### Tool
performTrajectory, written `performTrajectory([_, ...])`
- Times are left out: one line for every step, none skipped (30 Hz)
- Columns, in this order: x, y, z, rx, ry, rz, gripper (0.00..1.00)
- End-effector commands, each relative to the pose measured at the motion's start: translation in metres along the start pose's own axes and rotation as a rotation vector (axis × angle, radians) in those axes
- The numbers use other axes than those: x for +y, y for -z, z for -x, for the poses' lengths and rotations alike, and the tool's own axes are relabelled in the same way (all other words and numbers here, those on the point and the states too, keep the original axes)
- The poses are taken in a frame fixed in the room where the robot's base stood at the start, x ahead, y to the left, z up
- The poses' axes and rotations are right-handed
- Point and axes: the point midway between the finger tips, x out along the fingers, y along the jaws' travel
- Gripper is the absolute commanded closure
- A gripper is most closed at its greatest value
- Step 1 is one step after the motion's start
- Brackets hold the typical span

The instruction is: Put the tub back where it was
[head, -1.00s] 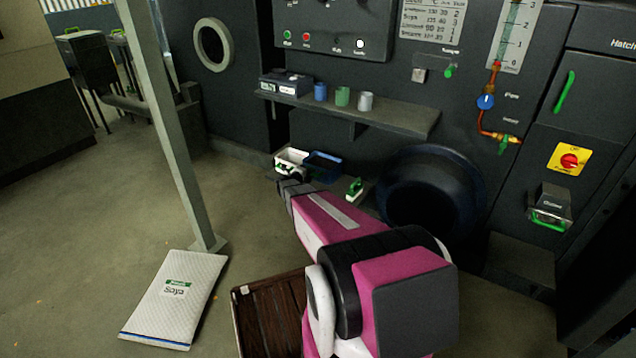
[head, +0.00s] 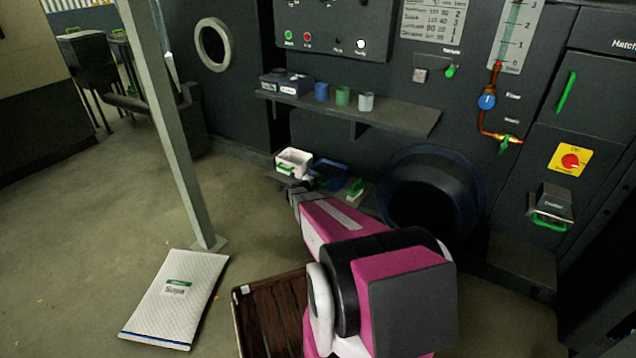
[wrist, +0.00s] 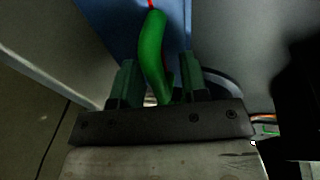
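A blue tub (head: 332,173) sits at the low ledge by the machine's foot in the head view, just right of a white tub. My gripper (head: 308,184) is at the blue tub's near left side; its fingertips are hard to make out there. In the wrist view, a green handle (wrist: 152,55) stands in front of the blue tub wall (wrist: 180,25). My gripper's two fingers (wrist: 160,85) stand apart on either side of the handle's lower end, with a visible gap at the right finger. The tub's underside is hidden.
The white tub (head: 293,162) with a green handle stands close to the left. A green-handled item (head: 355,188) lies to the right, before a large dark round basin (head: 432,200). A shelf (head: 390,115) with cups overhangs.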

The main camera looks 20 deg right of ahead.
Motion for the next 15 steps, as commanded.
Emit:
performTrajectory([0.0, 0.0, 0.0, 0.0, 0.0, 0.0, 0.58])
performTrajectory([0.0, 0.0, 0.0, 0.0, 0.0, 0.0, 0.58])
performTrajectory([0.0, 0.0, 0.0, 0.0, 0.0, 0.0, 0.58])
performTrajectory([0.0, 0.0, 0.0, 0.0, 0.0, 0.0, 0.58])
performTrajectory([0.0, 0.0, 0.0, 0.0, 0.0, 0.0, 0.58])
performTrajectory([0.0, 0.0, 0.0, 0.0, 0.0, 0.0, 0.58])
performTrajectory([0.0, 0.0, 0.0, 0.0, 0.0, 0.0, 0.58])
performTrajectory([0.0, 0.0, 0.001, 0.0, 0.0, 0.0, 0.58])
performTrajectory([-0.001, 0.0, 0.002, 0.0, 0.0, 0.0, 0.58])
performTrajectory([-0.001, 0.0, 0.003, 0.0, 0.0, 0.0, 0.58])
performTrajectory([-0.001, 0.0, 0.005, 0.0, 0.0, 0.001, 0.58])
performTrajectory([-0.001, 0.001, 0.009, 0.0, 0.001, 0.001, 0.58])
performTrajectory([-0.001, 0.001, 0.013, 0.0, 0.001, 0.001, 0.58])
performTrajectory([-0.001, 0.001, 0.017, 0.0, 0.001, 0.001, 0.58])
performTrajectory([-0.001, 0.001, 0.024, 0.0, 0.001, 0.001, 0.58])
